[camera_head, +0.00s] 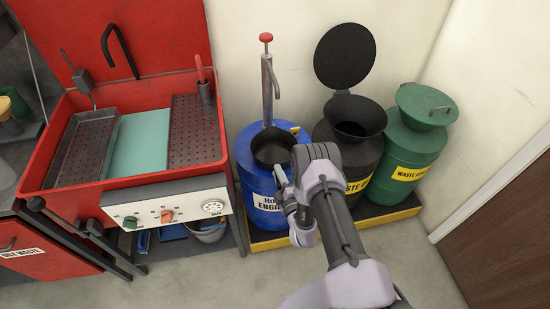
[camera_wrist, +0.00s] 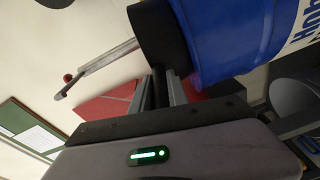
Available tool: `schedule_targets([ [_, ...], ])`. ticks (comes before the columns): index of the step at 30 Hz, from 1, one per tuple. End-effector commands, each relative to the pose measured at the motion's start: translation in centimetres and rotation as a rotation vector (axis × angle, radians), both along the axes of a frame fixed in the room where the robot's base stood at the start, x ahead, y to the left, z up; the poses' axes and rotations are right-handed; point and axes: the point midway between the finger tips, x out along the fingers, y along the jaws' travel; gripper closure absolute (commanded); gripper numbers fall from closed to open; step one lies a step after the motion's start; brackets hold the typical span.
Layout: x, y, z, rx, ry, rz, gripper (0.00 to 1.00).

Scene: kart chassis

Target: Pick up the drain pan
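A small black round pan (camera_head: 272,146), which I take as the drain pan, is over the top of the blue drum (camera_head: 264,207). Its open mouth faces up in the head view. In the wrist view the pan (camera_wrist: 157,32) is dark, with a short handle reaching down between my two grey fingers. My gripper (camera_wrist: 160,90) has a finger on each side of that handle and looks shut on it. In the head view my gripper (camera_head: 281,181) is just below the pan, partly hidden by my wrist. I cannot tell whether the pan rests on the drum.
A hand pump (camera_head: 268,88) rises behind the pan. A black drum (camera_head: 352,125) with raised lid and a green drum (camera_head: 408,150) stand to the right on a yellow-edged tray (camera_head: 390,218). A red parts washer (camera_head: 40,157) stands left. Floor in front is clear.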

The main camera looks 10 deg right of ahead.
Motion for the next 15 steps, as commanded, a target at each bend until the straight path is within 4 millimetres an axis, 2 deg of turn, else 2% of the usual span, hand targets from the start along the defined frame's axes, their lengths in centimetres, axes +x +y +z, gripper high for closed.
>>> schedule_targets([
  [1,-0.01,0.00,-0.01,0.000,0.000,0.000,0.94],
  [2,-0.01,-0.01,-0.01,0.000,0.000,0.000,1.00],
  [15,-0.03,-0.01,-0.03,0.000,0.000,0.000,1.00],
])
